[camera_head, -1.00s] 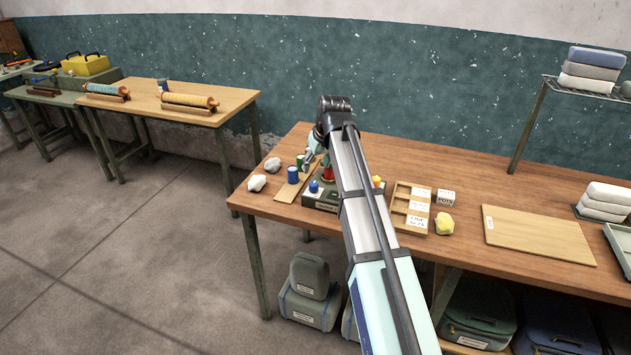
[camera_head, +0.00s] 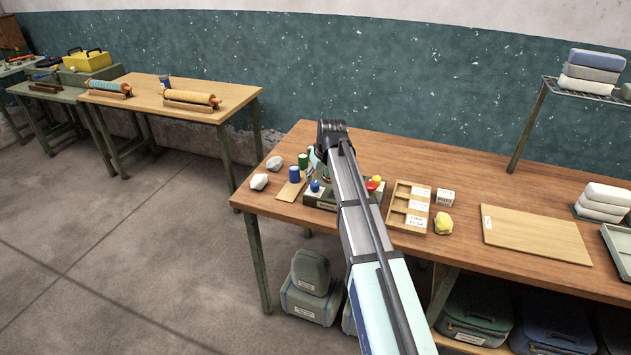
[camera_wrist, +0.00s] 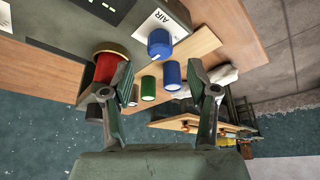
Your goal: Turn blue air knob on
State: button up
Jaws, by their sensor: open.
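The blue air knob (camera_wrist: 160,42) sits beside a white "AIR" label (camera_wrist: 163,20) on a dark panel, with a pale pointer mark near its edge. In the head view the blue knob (camera_head: 314,186) stands at the left front of the panel unit (camera_head: 322,206) on the bench. My gripper (camera_wrist: 158,68) is open and empty, its fingers spread to either side of the knob in the wrist view. Contact with the knob is not seen. In the head view my arm hides most of the gripper and part of the panel.
A red cylindrical part (camera_wrist: 105,68) is close to the left finger. A blue can (camera_head: 294,174) and green can (camera_head: 303,160) stand on a small board left of the panel. White lumps (camera_head: 259,181) lie farther left. A wooden tray (camera_head: 409,207) is right.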

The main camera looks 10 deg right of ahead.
aim_at(315, 184)
jog(key=shift+p+x, duration=0.55)
jog(key=shift+x, duration=2.25)
grip_shut()
